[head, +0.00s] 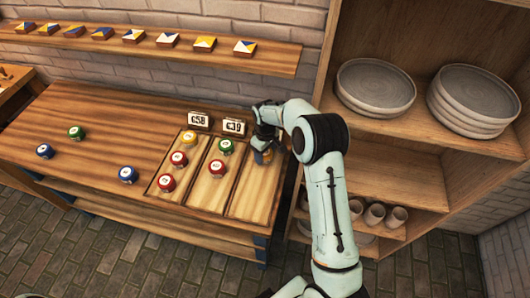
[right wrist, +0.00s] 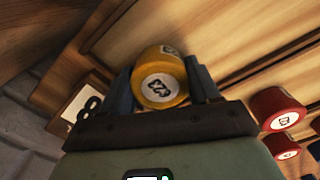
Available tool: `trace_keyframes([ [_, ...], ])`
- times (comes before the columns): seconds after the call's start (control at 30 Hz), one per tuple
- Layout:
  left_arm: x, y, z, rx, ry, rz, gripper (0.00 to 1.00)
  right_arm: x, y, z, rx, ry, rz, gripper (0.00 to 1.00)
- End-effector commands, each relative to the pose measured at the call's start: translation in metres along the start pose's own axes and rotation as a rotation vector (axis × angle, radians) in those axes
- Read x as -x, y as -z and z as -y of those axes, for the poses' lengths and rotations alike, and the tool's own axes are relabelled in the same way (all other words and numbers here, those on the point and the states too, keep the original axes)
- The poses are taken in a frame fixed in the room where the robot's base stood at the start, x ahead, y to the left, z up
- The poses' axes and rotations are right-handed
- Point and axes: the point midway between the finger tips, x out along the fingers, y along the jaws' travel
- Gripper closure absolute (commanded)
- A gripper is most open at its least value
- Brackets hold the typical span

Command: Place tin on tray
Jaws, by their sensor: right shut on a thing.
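My right gripper (head: 263,149) is shut on a yellow tin (right wrist: 162,88) with a white label, a finger on each side of it. In the head view the gripper and the partly hidden tin are at the far end of the tray's right compartment; I cannot tell if the tin touches the floor. The wooden tray (head: 250,196) has three compartments. The left one holds another yellow tin (head: 188,138) and two red tins (head: 166,182). The middle one holds a green tin (head: 225,146) and a red tin (head: 217,167). My left gripper is not in view.
A green tin (head: 76,133) and two blue tins (head: 128,174) are loose on the table (head: 75,165). A shelf unit (head: 384,131) with plates and cups stands right. A wall shelf (head: 270,54) holds painted tiles.

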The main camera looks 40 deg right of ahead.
Motion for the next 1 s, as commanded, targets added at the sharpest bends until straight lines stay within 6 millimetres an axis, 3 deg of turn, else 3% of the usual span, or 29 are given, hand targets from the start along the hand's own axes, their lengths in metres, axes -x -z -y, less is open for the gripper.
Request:
trace_keyframes([
  [0.27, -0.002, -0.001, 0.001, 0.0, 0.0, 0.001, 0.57, -0.003, 0.0, 0.0, 0.0, 0.0, 0.0, 0.73],
  [0.3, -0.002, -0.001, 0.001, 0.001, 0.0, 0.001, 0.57, -0.003, 0.0, 0.0, 0.0, 0.0, 0.0, 0.32],
  [0.33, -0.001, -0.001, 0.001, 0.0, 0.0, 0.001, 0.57, -0.003, 0.0, 0.0, 0.0, 0.0, 0.0, 0.28],
  [0.73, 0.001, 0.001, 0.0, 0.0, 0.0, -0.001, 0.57, 0.007, 0.001, 0.0, 0.0, -0.001, -0.002, 0.28],
  [1.0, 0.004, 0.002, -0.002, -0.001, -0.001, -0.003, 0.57, 0.06, 0.001, 0.0, 0.0, -0.002, -0.005, 0.28],
])
